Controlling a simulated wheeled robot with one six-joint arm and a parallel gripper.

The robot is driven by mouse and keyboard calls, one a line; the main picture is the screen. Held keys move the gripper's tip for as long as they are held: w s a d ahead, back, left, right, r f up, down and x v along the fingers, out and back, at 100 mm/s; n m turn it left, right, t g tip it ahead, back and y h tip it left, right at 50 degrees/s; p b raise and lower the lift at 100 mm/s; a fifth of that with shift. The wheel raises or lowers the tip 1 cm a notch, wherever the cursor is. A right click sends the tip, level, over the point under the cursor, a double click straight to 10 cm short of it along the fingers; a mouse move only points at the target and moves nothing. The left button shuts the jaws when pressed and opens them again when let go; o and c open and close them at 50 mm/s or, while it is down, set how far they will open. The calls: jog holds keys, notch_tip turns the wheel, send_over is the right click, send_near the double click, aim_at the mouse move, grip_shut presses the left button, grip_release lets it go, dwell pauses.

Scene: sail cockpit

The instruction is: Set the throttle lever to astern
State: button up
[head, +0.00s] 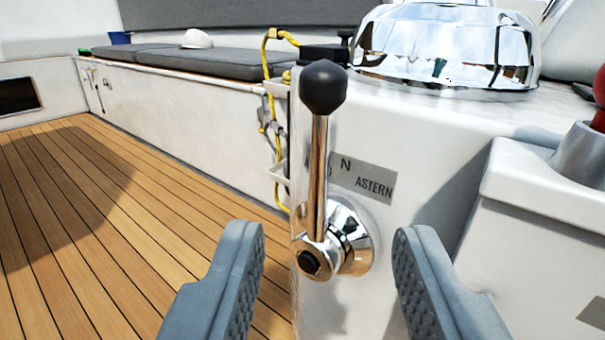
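The throttle lever (318,165) stands nearly upright in the middle of the view, with a black knob (324,88) on top and a chrome shaft. Its chrome hub (345,240) is fixed to the side of a white pedestal. A grey label plate (365,180) behind the lever reads "N" and "ASTERN"; its left part is hidden by the shaft. ASTERN lies to the right of the lever. My gripper (328,250) is open, its two grey padded fingers apart on either side of the hub, below the knob. Nothing is seen between the pads touching them.
A large chrome dome (448,45) sits on the pedestal top. A yellow rope (268,90) hangs behind the lever. A red-topped handle (600,100) stands at the right edge on a white housing (545,225). Grey cushions (205,62) line a bench; the wooden deck (110,240) at left is clear.

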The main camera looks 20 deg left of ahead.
aim_at(321, 122)
jog(key=x, duration=1.7)
jog(key=shift+w+f, duration=0.2)
jog(key=shift+f, duration=0.1)
jog(key=shift+c, duration=0.5)
grip_shut()
